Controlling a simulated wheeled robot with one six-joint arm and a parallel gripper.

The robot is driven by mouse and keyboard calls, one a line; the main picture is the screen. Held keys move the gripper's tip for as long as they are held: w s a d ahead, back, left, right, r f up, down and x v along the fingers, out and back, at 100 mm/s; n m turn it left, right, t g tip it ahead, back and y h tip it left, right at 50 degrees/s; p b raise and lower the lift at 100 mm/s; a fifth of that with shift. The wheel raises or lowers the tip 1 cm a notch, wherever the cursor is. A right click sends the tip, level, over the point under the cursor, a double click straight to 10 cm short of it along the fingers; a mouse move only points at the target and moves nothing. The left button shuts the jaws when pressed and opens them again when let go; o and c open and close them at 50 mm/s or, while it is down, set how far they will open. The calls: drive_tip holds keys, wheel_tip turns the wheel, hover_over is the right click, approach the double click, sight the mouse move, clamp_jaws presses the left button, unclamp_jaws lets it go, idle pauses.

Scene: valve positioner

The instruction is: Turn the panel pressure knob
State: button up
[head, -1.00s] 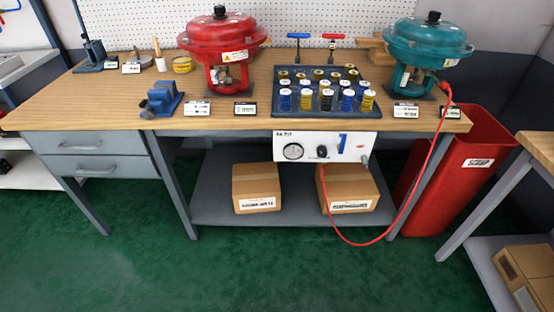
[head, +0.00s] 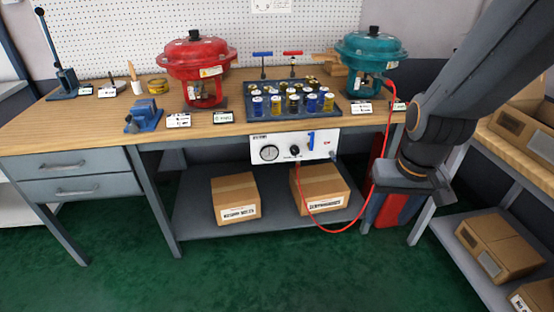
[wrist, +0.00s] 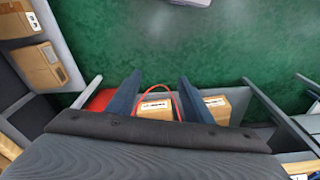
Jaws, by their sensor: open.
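The panel pressure knob (head: 294,150) is a small black knob on the white panel (head: 253,142) under the bench's front edge, in the head view. It sits between a round gauge (head: 269,153) and a blue upright part (head: 311,140). My gripper (wrist: 160,78) is open and empty in the wrist view, its two dark blue fingers apart. In the head view my arm hangs at the right, its end to the right of the panel and clear of the knob. The knob cannot be made out in the wrist view.
A red hose (head: 349,226) loops from the panel to the teal actuator (head: 370,55). Two cardboard boxes (head: 236,199) (head: 320,193) stand on the lower shelf. A red bin (head: 397,211) is partly hidden behind my arm. Green floor in front is clear.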

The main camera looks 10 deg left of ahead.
drive_tip(key=w+a+f+n+t+y+b, duration=0.1)
drive_tip(key=w+a+f+t+b, duration=0.3)
drive_tip(key=w, duration=0.6)
drive_tip(key=w+a+f+n+t+b, duration=0.15)
drive_tip(key=w+a+f, duration=0.35)
drive_tip(key=w, duration=0.5)
drive_tip(key=n+t+y+b, duration=0.3)
drive_tip(key=t+y+b, duration=0.1)
drive_tip(key=t+b, duration=0.55)
approach(295, 152)
drive_tip(key=w, duration=0.1)
drive_tip(key=shift+t, duration=0.4)
drive_tip(key=shift+a+f+x, duration=0.1)
drive_tip(key=shift+f+x, duration=0.05)
drive_tip(key=shift+x, duration=1.75)
drive_tip(key=shift+a+f+x, duration=0.1)
drive_tip(key=shift+f+x, duration=0.05)
drive_tip(key=shift+x, duration=1.75)
drive_tip(key=shift+s, duration=0.1)
drive_tip(key=c, duration=1)
drive_tip(key=shift+c, duration=0.2)
